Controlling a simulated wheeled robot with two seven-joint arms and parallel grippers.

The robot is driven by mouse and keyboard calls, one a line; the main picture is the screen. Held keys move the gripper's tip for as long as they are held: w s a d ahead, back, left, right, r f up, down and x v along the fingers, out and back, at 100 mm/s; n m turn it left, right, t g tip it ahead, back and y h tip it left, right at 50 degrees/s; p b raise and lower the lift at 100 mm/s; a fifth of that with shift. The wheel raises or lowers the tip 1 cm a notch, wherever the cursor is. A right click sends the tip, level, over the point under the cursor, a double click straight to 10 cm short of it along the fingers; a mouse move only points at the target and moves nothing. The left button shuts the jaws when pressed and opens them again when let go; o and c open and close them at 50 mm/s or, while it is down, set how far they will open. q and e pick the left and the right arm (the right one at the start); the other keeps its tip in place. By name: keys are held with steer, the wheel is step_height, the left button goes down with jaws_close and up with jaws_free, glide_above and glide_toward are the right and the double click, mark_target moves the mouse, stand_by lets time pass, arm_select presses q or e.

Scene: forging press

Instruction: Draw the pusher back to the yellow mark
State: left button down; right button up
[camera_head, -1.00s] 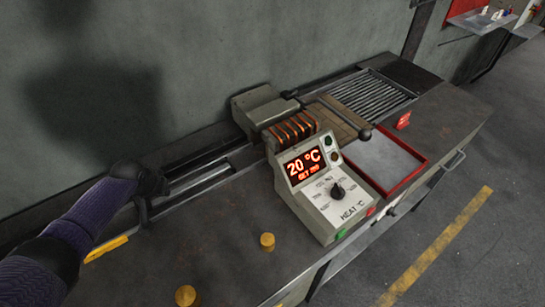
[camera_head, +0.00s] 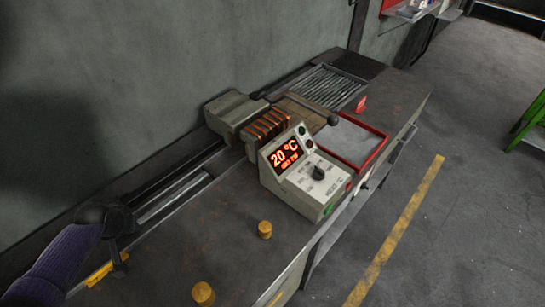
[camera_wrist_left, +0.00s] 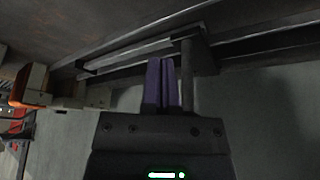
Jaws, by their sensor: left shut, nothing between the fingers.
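The pusher (camera_head: 118,262) is a dark slide with an upright post and a crossbar on the long rail at the left of the bench. In the head view its near end stands at the yellow mark (camera_head: 98,274), overlapping the mark's right end. My left gripper (camera_head: 117,221) is at the pusher, partly hidden by my own wrist. In the left wrist view its purple fingers (camera_wrist_left: 161,84) are shut together and empty, close beside the pusher's post (camera_wrist_left: 188,77). I cannot tell whether they touch. My right gripper is not in view.
The rail (camera_head: 175,195) runs to a grey heater block (camera_head: 235,112) with orange coils. A control box (camera_head: 308,180) reads 20 °C. Two brass billets (camera_head: 265,230) (camera_head: 203,293) stand on the bench front. A red-rimmed tray (camera_head: 372,158) lies farther right. The wall is close behind.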

arm_select(q)
steer(key=s+a+b, duration=0.2)
steer(key=s+a, duration=0.8)
steer(key=a, duration=0.3)
stand_by(0.5)
steer(key=s+a+b, duration=0.4)
steer(key=s+a, duration=0.2)
steer(key=a, duration=0.2)
steer(key=shift+b, duration=0.3)
stand_by(0.4)
